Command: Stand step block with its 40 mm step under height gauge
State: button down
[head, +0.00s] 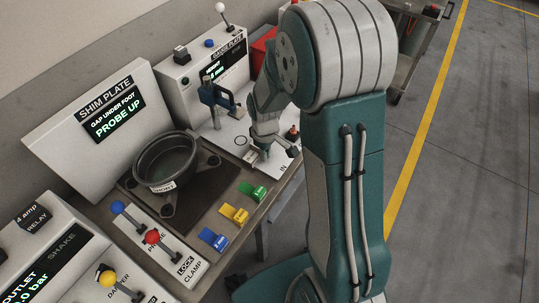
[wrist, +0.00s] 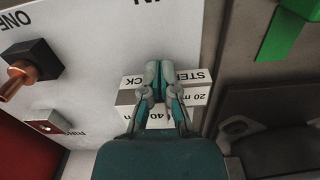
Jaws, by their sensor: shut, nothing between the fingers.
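The step block (wrist: 198,92) is pale with black lettering, with 20 mm and 40 marks readable. It lies on the white plate (wrist: 85,50) in the wrist view, partly covered by my gripper. My gripper (wrist: 158,75) is shut and empty, its fingers together over the block's middle; I cannot tell whether they touch it. In the head view my gripper (head: 266,152) is low over the gauge plate near the IN mark, and I cannot make out the block there.
A copper-coloured knob on a black base (wrist: 36,65) stands on the plate beside the block. The shim plate's black pot (head: 165,162) is nearer. Green (head: 252,191), yellow (head: 235,214) and blue (head: 213,239) tabs line the bench edge.

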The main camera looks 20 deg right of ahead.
aim_at(256, 150)
jog(key=shift+w+a, duration=0.5)
jog(key=shift+w, duration=0.3)
jog(key=shift+w+a, duration=0.5)
jog(key=shift+w, duration=0.25)
jog(key=shift+s, duration=0.15)
